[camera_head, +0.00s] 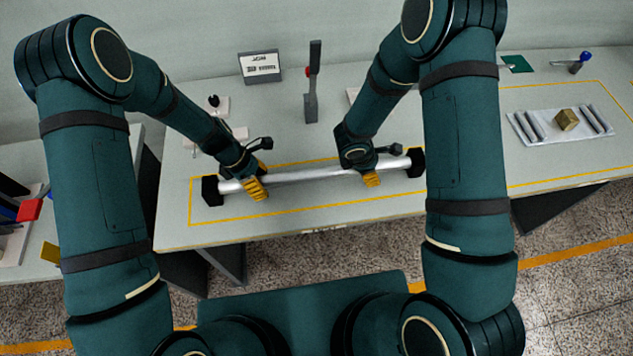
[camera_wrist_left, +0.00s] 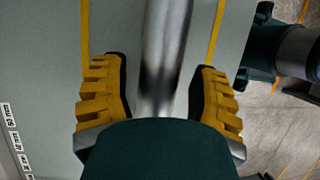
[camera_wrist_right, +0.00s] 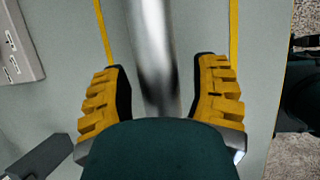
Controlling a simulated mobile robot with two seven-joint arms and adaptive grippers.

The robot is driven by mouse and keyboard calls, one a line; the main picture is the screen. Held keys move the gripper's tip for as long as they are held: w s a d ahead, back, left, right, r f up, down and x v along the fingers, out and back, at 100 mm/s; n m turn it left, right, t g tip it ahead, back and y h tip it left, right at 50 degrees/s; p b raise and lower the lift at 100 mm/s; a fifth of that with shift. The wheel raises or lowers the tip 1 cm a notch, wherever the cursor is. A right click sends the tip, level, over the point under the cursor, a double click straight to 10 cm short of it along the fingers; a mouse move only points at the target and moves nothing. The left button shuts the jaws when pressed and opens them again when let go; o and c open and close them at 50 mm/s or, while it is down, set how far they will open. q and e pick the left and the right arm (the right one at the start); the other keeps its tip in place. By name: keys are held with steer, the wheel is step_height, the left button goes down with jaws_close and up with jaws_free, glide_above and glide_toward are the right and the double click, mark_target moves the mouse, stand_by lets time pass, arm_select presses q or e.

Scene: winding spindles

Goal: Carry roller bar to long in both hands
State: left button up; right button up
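The roller bar (camera_head: 312,175), a long silver cylinder with black end pieces (camera_head: 211,191), lies across the near part of the table inside a yellow outline. My left gripper (camera_head: 257,181) is over its left part. In the left wrist view the bar (camera_wrist_left: 166,50) runs between the two open yellow fingers, with gaps on both sides. My right gripper (camera_head: 370,172) is over its right part. In the right wrist view the bar (camera_wrist_right: 153,45) likewise runs between open fingers, with gaps. Whether the bar touches the palms is hidden.
A sign (camera_head: 261,66) and a dark upright lever stand (camera_head: 313,90) are behind the bar. A white tray (camera_head: 562,141) with metal rods and a brass block lies at the right. A side table with red and blue items is at the far left. The table's front edge is close.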

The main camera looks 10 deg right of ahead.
steer(key=shift+a+r, duration=0.1)
steer(key=shift+r, duration=0.1)
arm_select(q)
steer(key=v, duration=1.2)
arm_select(e)
steer(key=v, duration=1.1)
steer(key=shift+a+r, duration=0.2)
arm_select(q)
steer(key=shift+s+a, duration=0.1)
steer(key=shift+a, duration=0.05)
